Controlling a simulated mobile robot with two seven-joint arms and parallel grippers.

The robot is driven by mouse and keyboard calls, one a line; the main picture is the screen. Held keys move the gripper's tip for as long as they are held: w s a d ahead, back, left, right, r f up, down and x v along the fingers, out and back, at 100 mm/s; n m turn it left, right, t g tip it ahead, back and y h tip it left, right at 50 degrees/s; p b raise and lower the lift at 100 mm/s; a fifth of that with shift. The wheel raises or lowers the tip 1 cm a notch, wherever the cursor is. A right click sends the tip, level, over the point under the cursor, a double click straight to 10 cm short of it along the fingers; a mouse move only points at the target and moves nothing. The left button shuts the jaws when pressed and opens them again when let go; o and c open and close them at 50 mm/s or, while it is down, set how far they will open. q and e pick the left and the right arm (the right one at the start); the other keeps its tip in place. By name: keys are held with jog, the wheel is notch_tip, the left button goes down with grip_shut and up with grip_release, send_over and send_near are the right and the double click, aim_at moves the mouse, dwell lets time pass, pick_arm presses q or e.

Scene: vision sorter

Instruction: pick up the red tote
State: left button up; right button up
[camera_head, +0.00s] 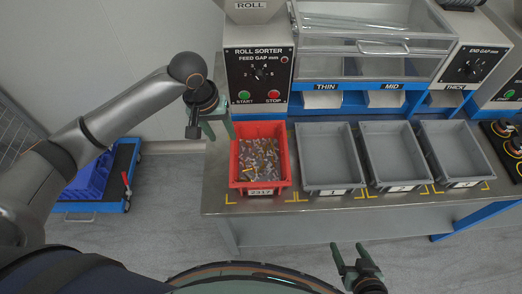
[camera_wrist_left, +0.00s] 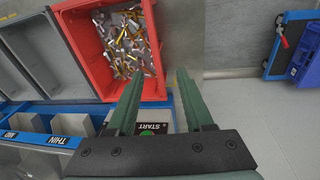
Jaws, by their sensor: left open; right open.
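The red tote (camera_head: 284,181) stands on the metal bench below the roll sorter, filled with small metal and brass-coloured pieces, with a label 2317 on its front. It also shows in the left wrist view (camera_wrist_left: 92,66). My left gripper (camera_head: 219,133) is open and empty, just left of the tote's back left corner. In the left wrist view the green fingers (camera_wrist_left: 157,92) reach toward the tote's edge, with nothing between them. Whether a finger touches the tote I cannot tell. My right gripper (camera_head: 351,248) is open and empty, in front of the bench and away from the tote.
Several grey trays stand right of the tote, including tray 1 (camera_head: 329,188). The roll sorter panel (camera_head: 259,75) with START and STOP buttons rises behind the tote. A blue crate (camera_head: 92,178) on a cart stands at the left. The floor between cart and bench is clear.

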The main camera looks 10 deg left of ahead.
aim_at(232, 149)
pick_arm(q)
jog(key=shift+w+d+f+b, duration=0.2)
jog(key=shift+d+f, duration=0.1)
jog(key=shift+f, duration=1.4)
jog(key=shift+w+d+f+b, duration=0.2)
jog(key=shift+d+f, duration=0.05)
jog(key=shift+f, duration=1.45)
jog(key=shift+w+d+f+b, duration=0.2)
jog(key=shift+d+f, duration=0.1)
jog(key=shift+f, duration=1.4)
jog(key=shift+c, duration=0.4)
grip_shut()
jog(key=shift+w+r, duration=0.1)
jog(key=shift+r, duration=0.05)
